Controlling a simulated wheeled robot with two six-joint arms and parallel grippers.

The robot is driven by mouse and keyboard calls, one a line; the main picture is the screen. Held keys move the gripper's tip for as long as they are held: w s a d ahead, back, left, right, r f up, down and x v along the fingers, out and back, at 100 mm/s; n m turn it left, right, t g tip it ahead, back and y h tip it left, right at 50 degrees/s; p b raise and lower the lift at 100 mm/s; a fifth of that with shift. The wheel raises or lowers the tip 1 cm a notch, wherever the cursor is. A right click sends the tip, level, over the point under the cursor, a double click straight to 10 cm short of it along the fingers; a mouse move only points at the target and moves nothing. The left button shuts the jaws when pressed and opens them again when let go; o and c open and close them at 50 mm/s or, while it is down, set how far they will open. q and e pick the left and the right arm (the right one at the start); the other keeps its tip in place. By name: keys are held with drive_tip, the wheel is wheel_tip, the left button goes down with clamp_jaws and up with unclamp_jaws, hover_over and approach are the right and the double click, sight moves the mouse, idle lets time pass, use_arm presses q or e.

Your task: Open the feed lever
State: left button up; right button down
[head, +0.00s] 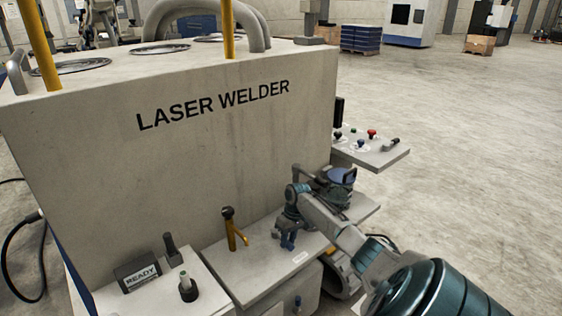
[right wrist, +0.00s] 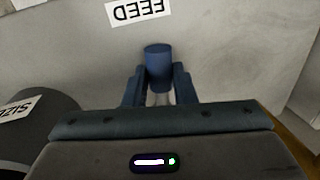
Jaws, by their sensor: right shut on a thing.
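The feed lever (right wrist: 158,52) shows in the right wrist view as a blue cylindrical knob, beside a white label that reads FEED (right wrist: 139,11), upside down in that view. My right gripper (right wrist: 158,78) is shut on the lever, one finger on each side of the knob. In the head view my right gripper (head: 288,240) reaches down over the grey ledge of the laser welder (head: 215,140). The lever is hidden there by the gripper, and its angle cannot be told. My left gripper is not in view.
A READY sign (head: 138,277) is further left. A side panel with coloured buttons (head: 372,150) juts out at right. A dark cylinder (right wrist: 35,125) labelled SIZE is near the gripper.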

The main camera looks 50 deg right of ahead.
drive_tip(key=shift+d+n, duration=0.35)
drive_tip(key=shift+n, duration=0.05)
drive_tip(key=shift+r, duration=0.1)
drive_tip(key=c, duration=1.2)
unclamp_jaws()
drive_tip(key=shift+s+d+r+b, duration=0.1)
drive_tip(key=shift+d+r+b, duration=0.25)
drive_tip(key=shift+r, duration=1.4)
drive_tip(key=shift+s+d+r+b, duration=0.1)
drive_tip(key=shift+d+r+b, duration=0.3)
drive_tip(key=shift+r, duration=1.35)
drive_tip(key=shift+d+r+b, duration=0.3)
drive_tip(key=shift+d+r, duration=0.05)
drive_tip(key=shift+r, duration=1.4)
